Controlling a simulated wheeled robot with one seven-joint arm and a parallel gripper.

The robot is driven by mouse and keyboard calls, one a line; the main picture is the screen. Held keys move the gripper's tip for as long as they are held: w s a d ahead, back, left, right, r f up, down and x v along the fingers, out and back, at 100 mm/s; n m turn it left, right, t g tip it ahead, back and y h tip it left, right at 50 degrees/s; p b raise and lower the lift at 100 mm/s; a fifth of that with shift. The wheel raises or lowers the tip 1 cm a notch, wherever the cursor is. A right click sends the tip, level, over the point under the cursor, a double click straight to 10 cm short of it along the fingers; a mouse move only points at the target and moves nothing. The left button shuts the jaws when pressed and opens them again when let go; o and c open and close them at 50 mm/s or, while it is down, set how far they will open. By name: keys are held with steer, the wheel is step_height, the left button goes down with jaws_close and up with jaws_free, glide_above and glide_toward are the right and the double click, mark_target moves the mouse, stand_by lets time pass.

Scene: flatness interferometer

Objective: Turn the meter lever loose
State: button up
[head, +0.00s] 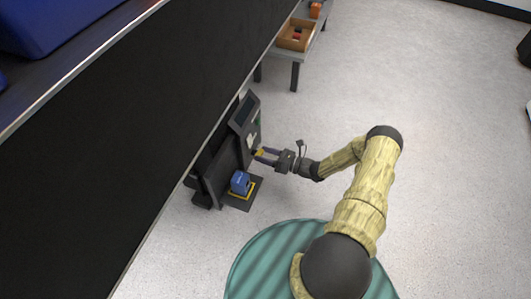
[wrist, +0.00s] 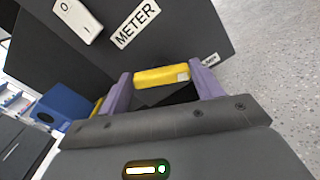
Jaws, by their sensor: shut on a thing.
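The meter lever (wrist: 160,76) is a yellow bar with a pale patch near its right end, on a dark grey panel. A white METER label (wrist: 137,25) is on the panel above it. My gripper (wrist: 156,88) has its two purple fingers at the two ends of the lever and is shut on it. In the head view my gripper (head: 264,155) reaches left to the front of the dark instrument (head: 244,118); the lever is small there and partly hidden by the fingers.
A blue block-shaped unit (head: 240,182) on a yellow-edged base stands below the panel. A white plate marked 0 (wrist: 78,18) is left of the label. A large black partition (head: 110,120) fills the left. A bench with an open box (head: 283,42) stands behind.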

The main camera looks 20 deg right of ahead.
steer(key=m+p, duration=0.1)
steer(key=m, duration=0.5)
steer(key=shift+w+d+f+m, duration=0.1)
steer(key=shift+m, duration=0.2)
steer(key=m, duration=0.5)
steer(key=shift+f, duration=0.2)
steer(key=shift+m, duration=0.3)
steer(key=o, duration=1)
steer(key=shift+d, duration=0.1)
steer(key=p+v, duration=0.5)
steer(key=v, duration=1.2)
steer(key=shift+d, duration=0.1)
